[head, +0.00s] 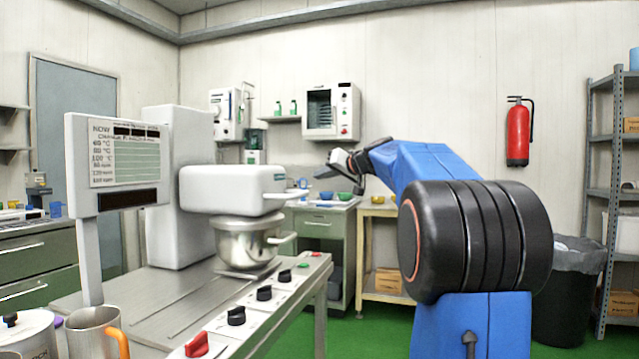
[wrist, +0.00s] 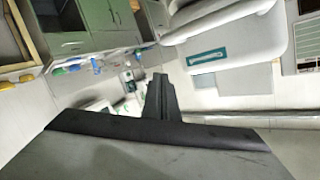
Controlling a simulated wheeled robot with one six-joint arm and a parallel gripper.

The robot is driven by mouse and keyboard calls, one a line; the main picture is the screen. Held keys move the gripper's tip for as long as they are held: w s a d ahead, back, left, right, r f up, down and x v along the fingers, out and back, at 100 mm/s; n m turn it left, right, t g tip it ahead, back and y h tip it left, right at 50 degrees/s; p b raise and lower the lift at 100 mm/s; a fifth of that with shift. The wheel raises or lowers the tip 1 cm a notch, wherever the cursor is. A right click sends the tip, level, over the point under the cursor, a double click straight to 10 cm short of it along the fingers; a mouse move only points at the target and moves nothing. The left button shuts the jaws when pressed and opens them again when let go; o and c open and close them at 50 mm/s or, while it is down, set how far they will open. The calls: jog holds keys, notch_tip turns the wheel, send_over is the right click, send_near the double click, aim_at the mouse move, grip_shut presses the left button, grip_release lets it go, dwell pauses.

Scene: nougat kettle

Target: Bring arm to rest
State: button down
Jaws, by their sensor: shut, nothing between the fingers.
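My arm in blue and black shows at the right of the head view, bent and reaching left. My gripper (head: 327,168) is at its end, held in the air to the right of the white mixer head (head: 232,189). The gripper is shut and empty. In the wrist view its dark fingers (wrist: 158,95) show close together, with the mixer's white body (wrist: 225,30) beyond them. A steel kettle (head: 245,243) sits under the mixer head on the steel machine table.
A control panel with knobs (head: 264,293) runs along the table's front edge. A steel jug (head: 95,335) with an orange handle stands front left. A green-drawered bench (head: 323,225) is behind the gripper. A black bin (head: 565,300) and a shelf rack (head: 602,190) stand at right.

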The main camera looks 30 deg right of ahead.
jog(key=v, duration=0.8)
jog(key=s+a+f+n+g, duration=0.1)
jog(key=s+a+f+g, duration=0.1)
jog(key=s+a+f, duration=0.45)
jog(key=s+a+f+g+y, duration=0.15)
jog(key=s+a+f, duration=0.25)
jog(key=a+f, duration=0.55)
jog(key=s+a+f+n+g+h, duration=0.1)
jog(key=s+a+f+g, duration=0.2)
jog(key=s+a+f, duration=0.35)
jog(key=s+a+f+n+g+h, duration=0.1)
jog(key=s+a+f+g, duration=0.1)
jog(key=s+f, duration=0.8)
jog(key=s+a+f+n+g+h, duration=0.1)
jog(key=s+a+f, duration=0.3)
jog(key=s+f, duration=0.7)
notch_tip(320, 180, down, 3)
jog(key=shift+a+r+g, duration=0.1)
jog(key=shift+a+g, duration=0.1)
jog(key=shift+g, duration=0.35)
